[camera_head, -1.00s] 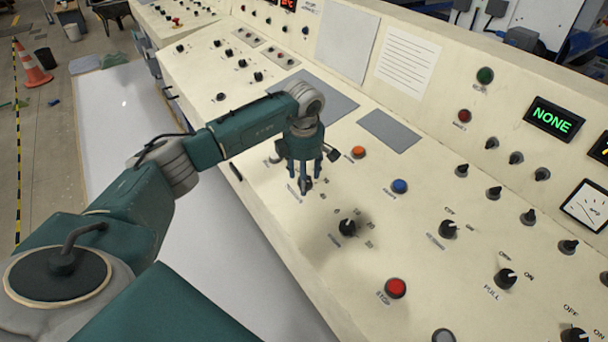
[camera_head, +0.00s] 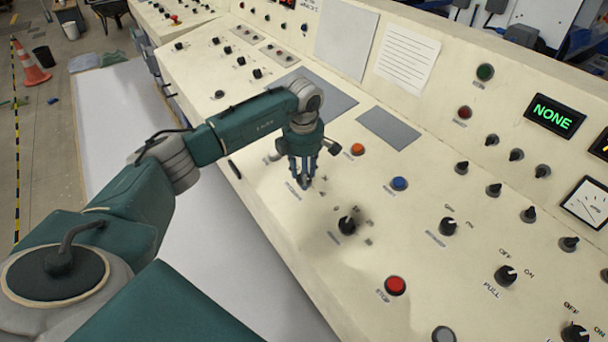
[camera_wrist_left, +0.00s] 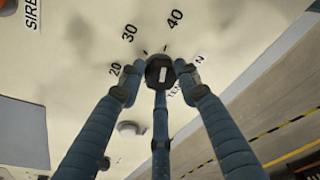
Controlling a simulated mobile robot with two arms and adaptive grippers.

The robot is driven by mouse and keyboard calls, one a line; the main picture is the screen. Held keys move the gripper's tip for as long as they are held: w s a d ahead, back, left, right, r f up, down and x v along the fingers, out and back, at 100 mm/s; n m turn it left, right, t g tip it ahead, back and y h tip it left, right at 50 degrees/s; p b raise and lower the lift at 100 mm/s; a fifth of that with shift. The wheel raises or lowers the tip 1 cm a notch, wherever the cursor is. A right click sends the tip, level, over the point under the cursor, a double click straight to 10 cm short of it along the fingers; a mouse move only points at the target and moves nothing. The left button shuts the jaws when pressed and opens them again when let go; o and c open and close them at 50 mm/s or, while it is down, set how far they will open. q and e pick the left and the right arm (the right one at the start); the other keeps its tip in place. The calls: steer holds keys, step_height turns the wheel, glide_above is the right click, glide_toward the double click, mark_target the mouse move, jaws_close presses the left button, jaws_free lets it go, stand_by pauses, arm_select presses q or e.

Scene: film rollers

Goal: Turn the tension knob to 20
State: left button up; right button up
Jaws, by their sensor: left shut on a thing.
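The tension knob (camera_wrist_left: 160,72) is a small dark knob with a white mark on its top. In the left wrist view the printed numbers 20 (camera_wrist_left: 115,69), 30 (camera_wrist_left: 129,32) and 40 (camera_wrist_left: 175,18) lie around it, with its label (camera_wrist_left: 187,80) partly hidden by a finger. My left gripper (camera_head: 305,181) reaches down over the panel with its three fingers closed around the knob. The white mark is on the knob's top between the fingertips; I cannot tell surely which number it points to. My right gripper is not in view.
The cream console carries an orange button (camera_head: 358,149), a blue button (camera_head: 399,184), a red stop button (camera_head: 395,286) and a black selector knob (camera_head: 347,225) near my gripper. A green display reads NONE (camera_head: 553,117).

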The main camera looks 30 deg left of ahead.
arm_select(q)
steer(key=n, duration=0.2)
steer(key=n+b, duration=0.1)
steer(key=n, duration=0.1)
steer(key=shift+a+f+g+h, duration=0.1)
steer(key=shift+a+g+h, duration=0.05)
steer(key=shift+g+h, duration=0.15)
steer(key=n, duration=0.4)
steer(key=shift+s+n+h, duration=0.1)
steer(key=shift+n+h, duration=0.2)
steer(key=shift+h, duration=0.1)
steer(key=n+h, duration=0.1)
steer(key=n, duration=0.3)
steer(key=shift+n+p, duration=0.3)
steer(key=shift+p, duration=0.05)
steer(key=n+p, duration=0.1)
steer(key=n, duration=0.3)
steer(key=shift+s+n+h+p, duration=0.1)
steer(key=shift+n+h+p, duration=0.2)
steer(key=shift+n+h, duration=0.1)
steer(key=o, duration=1.1)
steer(key=shift+a+r, duration=0.1)
steer(key=shift+r, duration=0.25)
steer(key=v, duration=1.1)
steer(key=shift+r, duration=0.25)
